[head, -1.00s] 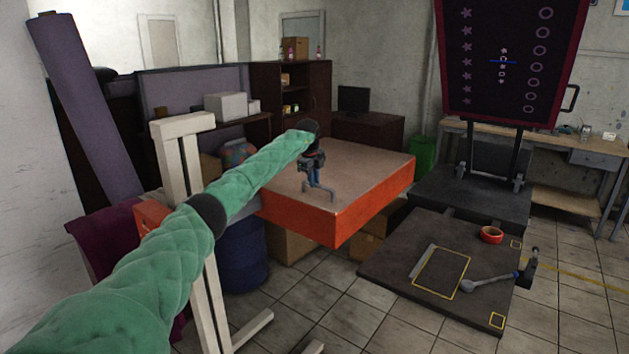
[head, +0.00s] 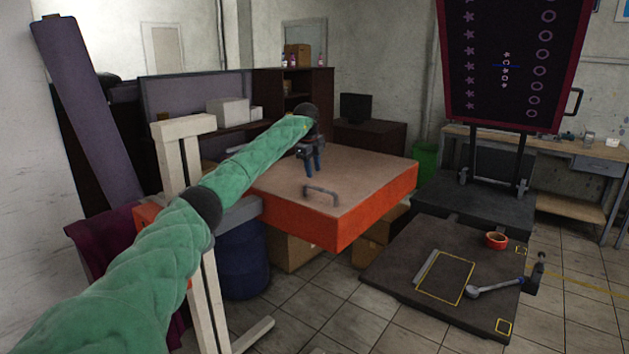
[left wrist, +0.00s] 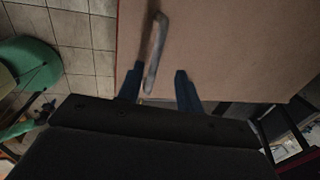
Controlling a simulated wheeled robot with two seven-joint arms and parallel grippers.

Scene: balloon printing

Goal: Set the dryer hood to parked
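The dryer hood (head: 375,200) is a flat orange-red box with a tan top, on a pale stand (head: 183,130) at its left. A grey bar handle (head: 322,193) stands on its top near the front. My left gripper (head: 313,172) is above the top, just behind the handle and apart from it. In the left wrist view, the left gripper (left wrist: 158,88) has its blue fingers spread and empty. The handle (left wrist: 156,50) shows just beyond the fingertips there, nearer the left finger. My right gripper is not in view.
A dark platen (head: 400,270) right of the hood holds a red tape roll (head: 497,241) and a spoon-like tool (head: 492,289). A raised dark printing screen (head: 510,65) stands behind it. A blue barrel (head: 243,260) and boxes sit under the hood.

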